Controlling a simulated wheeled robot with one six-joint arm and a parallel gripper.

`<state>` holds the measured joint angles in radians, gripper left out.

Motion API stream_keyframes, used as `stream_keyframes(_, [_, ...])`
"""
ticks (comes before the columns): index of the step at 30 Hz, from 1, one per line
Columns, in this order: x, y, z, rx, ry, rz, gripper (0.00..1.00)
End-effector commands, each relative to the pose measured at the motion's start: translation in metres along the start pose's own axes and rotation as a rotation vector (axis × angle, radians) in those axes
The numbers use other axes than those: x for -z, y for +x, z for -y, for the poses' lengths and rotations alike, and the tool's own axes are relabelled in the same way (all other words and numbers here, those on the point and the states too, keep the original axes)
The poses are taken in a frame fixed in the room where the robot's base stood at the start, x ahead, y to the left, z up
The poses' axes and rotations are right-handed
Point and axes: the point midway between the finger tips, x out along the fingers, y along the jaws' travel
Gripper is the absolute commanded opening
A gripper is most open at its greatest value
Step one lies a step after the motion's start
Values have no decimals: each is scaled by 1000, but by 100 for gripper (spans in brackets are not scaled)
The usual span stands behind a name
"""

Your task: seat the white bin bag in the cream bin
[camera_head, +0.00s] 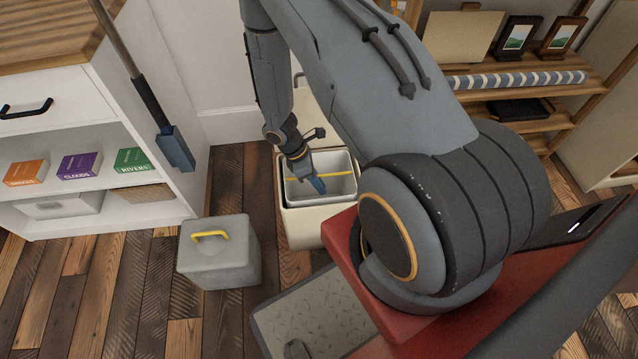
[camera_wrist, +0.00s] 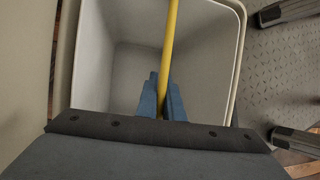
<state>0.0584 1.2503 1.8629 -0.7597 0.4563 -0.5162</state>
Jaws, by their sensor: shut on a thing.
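The cream bin (camera_head: 303,230) stands on the floor with its top open, left of my red base. A grey-white inner bucket (camera_head: 341,189) sits inside it, and its pale inside also shows in the wrist view (camera_wrist: 206,75). A yellow bar handle (camera_head: 340,177) spans the bucket's mouth. My gripper (camera_head: 318,186) reaches down into the mouth. In the wrist view its blue fingers (camera_wrist: 163,98) are shut on the yellow handle (camera_wrist: 170,35). The bucket looks empty in the part that shows. I see no white bin bag.
A grey box (camera_head: 215,262) with a yellow handle stands on the plank floor left of the bin. A white cabinet (camera_head: 165,215) with small boxes is further left, with a pole leaning by it. Wooden shelves (camera_head: 540,122) stand at the back right.

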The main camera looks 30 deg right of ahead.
Motion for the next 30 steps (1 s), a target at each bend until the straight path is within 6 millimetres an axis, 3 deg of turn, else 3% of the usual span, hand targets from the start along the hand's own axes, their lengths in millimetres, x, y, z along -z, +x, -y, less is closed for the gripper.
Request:
stream_keyframes(7, [0,0,0,0,0,0,0])
stream_keyframes(8, [0,0,0,0,0,0,12])
stream_keyframes(11, [0,0,0,0,0,0,29])
stream_keyframes(22, [0,-6,0,-2,1,0,29])
stream_keyframes(30, [0,-48,-1,-4,2,-1,29])
